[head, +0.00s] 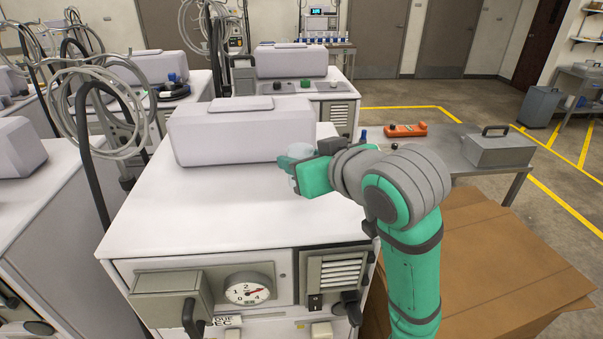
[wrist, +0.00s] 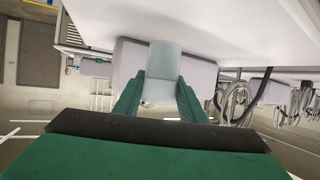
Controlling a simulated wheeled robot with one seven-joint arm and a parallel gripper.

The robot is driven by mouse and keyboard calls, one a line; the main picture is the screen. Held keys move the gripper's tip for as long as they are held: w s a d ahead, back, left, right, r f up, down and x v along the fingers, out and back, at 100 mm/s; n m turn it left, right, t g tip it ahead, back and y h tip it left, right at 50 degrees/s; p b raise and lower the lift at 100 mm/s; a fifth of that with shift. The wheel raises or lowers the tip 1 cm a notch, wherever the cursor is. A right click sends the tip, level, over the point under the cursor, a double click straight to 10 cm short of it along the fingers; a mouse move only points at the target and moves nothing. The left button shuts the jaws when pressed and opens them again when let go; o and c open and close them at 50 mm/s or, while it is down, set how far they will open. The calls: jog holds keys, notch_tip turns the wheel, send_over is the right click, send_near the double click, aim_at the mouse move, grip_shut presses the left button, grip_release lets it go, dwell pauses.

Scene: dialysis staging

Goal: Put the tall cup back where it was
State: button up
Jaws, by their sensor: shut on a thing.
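The tall cup (wrist: 164,62) is pale and translucent. In the wrist view it stands between the two green fingers of my gripper (wrist: 160,98), which is shut on it. In the head view my gripper (head: 297,174) is over the right part of the white machine top (head: 215,208), close to the right end of the long pale box. Only a small pale part of the cup (head: 291,163) shows there, as my gripper hides most of it. I cannot tell whether the cup touches the machine top.
The long pale box (head: 240,137) stands at the back of the machine top. To the right, a metal table (head: 455,139) holds an orange device (head: 405,130), a small blue item (head: 363,133) and a grey handled case (head: 499,150). A large cardboard box (head: 500,255) stands below my arm. The machine top's front left is clear.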

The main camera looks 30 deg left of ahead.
jog(key=shift+w+f, duration=0.15)
jog(key=shift+f, duration=0.75)
jog(key=shift+w+f, duration=0.1)
jog(key=shift+f, duration=0.8)
jog(key=shift+f, duration=0.15)
jog(key=o, duration=1.2)
jog(key=shift+w, duration=0.1)
jog(key=shift+c, duration=0.2)
jog(key=shift+r, duration=0.25)
jog(key=v, duration=1.2)
